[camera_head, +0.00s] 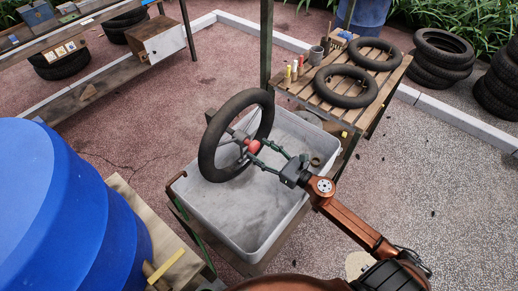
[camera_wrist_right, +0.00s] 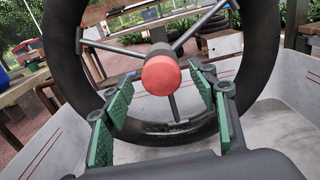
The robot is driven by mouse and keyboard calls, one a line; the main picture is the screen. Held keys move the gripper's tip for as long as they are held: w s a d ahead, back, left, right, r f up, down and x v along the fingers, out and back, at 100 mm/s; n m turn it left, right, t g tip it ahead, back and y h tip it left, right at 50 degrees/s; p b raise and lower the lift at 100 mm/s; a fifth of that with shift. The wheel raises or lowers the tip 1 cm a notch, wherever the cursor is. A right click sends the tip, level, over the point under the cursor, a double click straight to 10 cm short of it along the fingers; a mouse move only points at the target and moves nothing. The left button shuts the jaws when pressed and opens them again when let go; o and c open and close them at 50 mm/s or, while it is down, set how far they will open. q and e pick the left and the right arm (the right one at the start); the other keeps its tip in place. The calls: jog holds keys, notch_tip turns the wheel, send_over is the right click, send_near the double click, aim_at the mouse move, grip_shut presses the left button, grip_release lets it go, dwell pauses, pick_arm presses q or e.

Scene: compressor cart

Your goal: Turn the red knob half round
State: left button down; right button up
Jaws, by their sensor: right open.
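The red knob (camera_head: 253,146) sits at the hub of a black tyre-like wheel (camera_head: 212,139) with grey spokes, which stands upright over a grey bin. In the right wrist view the knob (camera_wrist_right: 161,75) is round and faces the camera, just beyond the fingertips. My right gripper (camera_head: 262,152) reaches in from the lower right. Its green-padded fingers (camera_wrist_right: 163,92) are open, one on each side below the knob, with nothing held between them. I cannot tell if a fingertip touches the knob. My left gripper does not show.
The grey bin (camera_head: 190,200) lies under the wheel and my right gripper. A slatted table (camera_head: 308,96) with tyres and small bottles stands behind. A blue barrel (camera_head: 70,215) fills the left. A dark post (camera_head: 266,45) rises behind the wheel. Paving at right is open.

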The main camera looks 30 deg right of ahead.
jog(key=shift+w+a, duration=0.2)
jog(key=shift+w, duration=0.4)
jog(key=c, duration=1.1)
